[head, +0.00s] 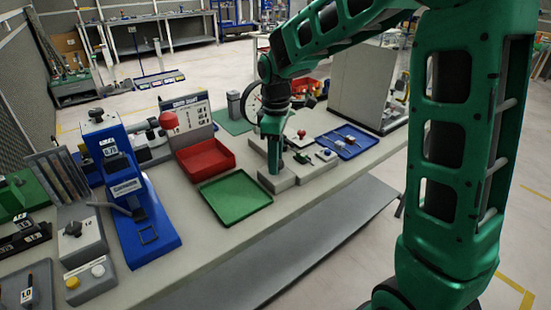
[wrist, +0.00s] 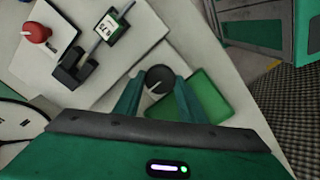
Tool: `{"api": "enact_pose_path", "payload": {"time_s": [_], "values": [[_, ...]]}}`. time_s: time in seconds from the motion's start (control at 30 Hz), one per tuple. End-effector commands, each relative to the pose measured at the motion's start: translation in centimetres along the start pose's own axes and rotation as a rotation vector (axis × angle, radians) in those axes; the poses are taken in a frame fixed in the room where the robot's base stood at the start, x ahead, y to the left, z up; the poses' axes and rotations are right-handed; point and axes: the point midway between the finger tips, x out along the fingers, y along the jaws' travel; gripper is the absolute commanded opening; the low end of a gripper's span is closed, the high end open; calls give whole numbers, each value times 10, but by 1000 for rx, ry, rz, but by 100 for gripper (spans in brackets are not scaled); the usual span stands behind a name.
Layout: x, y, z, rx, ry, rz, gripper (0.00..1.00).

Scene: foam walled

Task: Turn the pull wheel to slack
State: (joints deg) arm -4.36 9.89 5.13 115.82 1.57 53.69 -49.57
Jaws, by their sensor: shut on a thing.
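A dark round knob with a white pointer line, likely the pull wheel (wrist: 159,76), shows in the wrist view. My gripper (wrist: 158,88) has one green finger on each side of it and is shut on it. The white line runs slantwise across the knob's top. In the head view my gripper (head: 274,168) reaches down to a pale grey fixture (head: 317,171) on the bench; the knob is hidden there. I cannot make out any slack mark.
Beside the knob are a dark bracket with a small display (wrist: 109,28), a red knob (wrist: 37,32) and a round dial (wrist: 14,124). A green tray (head: 235,198), red bin (head: 205,158) and blue tray (head: 347,141) stand near the fixture.

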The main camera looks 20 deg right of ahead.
Motion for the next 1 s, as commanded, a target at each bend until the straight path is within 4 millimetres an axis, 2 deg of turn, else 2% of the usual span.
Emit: {"api": "enact_pose_path", "payload": {"time_s": [0.07, 0.1, 0.17, 0.43, 0.57, 0.67, 1.0], "values": [[-3, 8, 2, 16, 5, 15, 14], [-3, 8, 2, 16, 5, 15, 44], [-3, 7, 2, 15, 5, 13, 55], [-2, 4, 1, 9, 2, 6, 55], [-8, 3, 1, 7, 2, 6, 55], [-20, 4, 1, 7, 3, 7, 55], [-82, 6, 0, 10, 4, 9, 55]]}}
